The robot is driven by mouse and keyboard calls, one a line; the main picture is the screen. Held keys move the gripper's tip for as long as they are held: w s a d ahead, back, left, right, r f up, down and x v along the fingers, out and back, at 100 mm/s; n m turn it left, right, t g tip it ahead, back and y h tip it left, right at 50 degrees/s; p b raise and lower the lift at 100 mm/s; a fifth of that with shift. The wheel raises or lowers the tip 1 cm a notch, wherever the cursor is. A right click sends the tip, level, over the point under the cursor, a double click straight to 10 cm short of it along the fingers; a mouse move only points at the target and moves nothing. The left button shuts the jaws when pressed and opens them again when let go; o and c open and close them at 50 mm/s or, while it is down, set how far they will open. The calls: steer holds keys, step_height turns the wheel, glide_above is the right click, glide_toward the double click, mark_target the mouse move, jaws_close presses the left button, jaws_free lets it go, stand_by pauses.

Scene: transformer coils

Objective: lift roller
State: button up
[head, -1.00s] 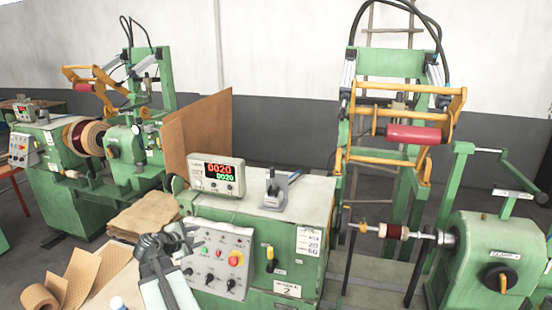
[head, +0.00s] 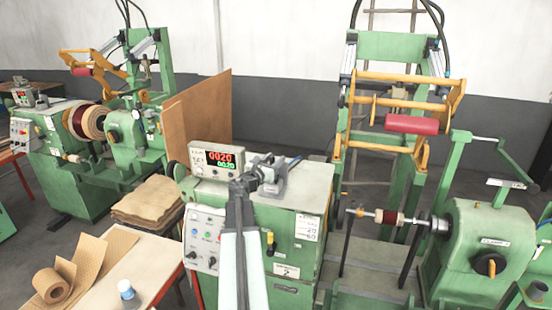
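The red roller (head: 412,124) hangs between yellow arms (head: 440,90) on the green frame of the right machine, above and apart from the spindle. The spindle carries a small dark red coil (head: 390,216). A small grey lever unit (head: 285,178) sits on top of the green cabinet, right of the digital display. My gripper (head: 265,170) is at this lever unit and overlaps it in the picture, hiding part of it. I cannot tell whether the fingers touch the lever or are open or shut.
The display box (head: 217,160) reads 0020 in red. My arm covers part of the control panel (head: 203,238). A table (head: 150,262) with a paper roll (head: 52,284) and a small bottle (head: 127,290) stands at lower left. A brown board (head: 200,118) stands behind the cabinet.

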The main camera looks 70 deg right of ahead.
steer(key=shift+s+d, duration=0.1)
steer(key=shift+d, duration=0.8)
steer(key=shift+a, duration=0.1)
jaws_close()
stand_by(0.6)
